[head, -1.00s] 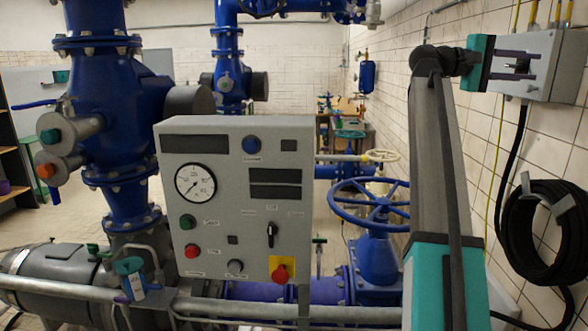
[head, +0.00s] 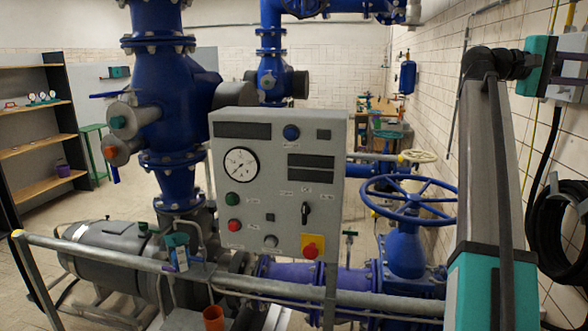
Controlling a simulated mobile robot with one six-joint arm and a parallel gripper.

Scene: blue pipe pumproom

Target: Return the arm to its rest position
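My arm stands up along the right side of the head view, a grey link rising from a teal section to a black joint. My gripper (head: 571,68) is at the upper right, beyond a teal block, and points right. It is in front of or beside a grey wall box (head: 566,44); I cannot tell if they touch. The right picture edge cuts off the fingertips, so the opening and anything between the fingers are hidden.
A grey control panel (head: 262,168) with a gauge stands at the middle. A metal rail (head: 120,257) crosses in front, with an orange cup (head: 213,318) below. A blue handwheel (head: 408,197) is left of my arm. A black hose coil (head: 562,232) hangs at right.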

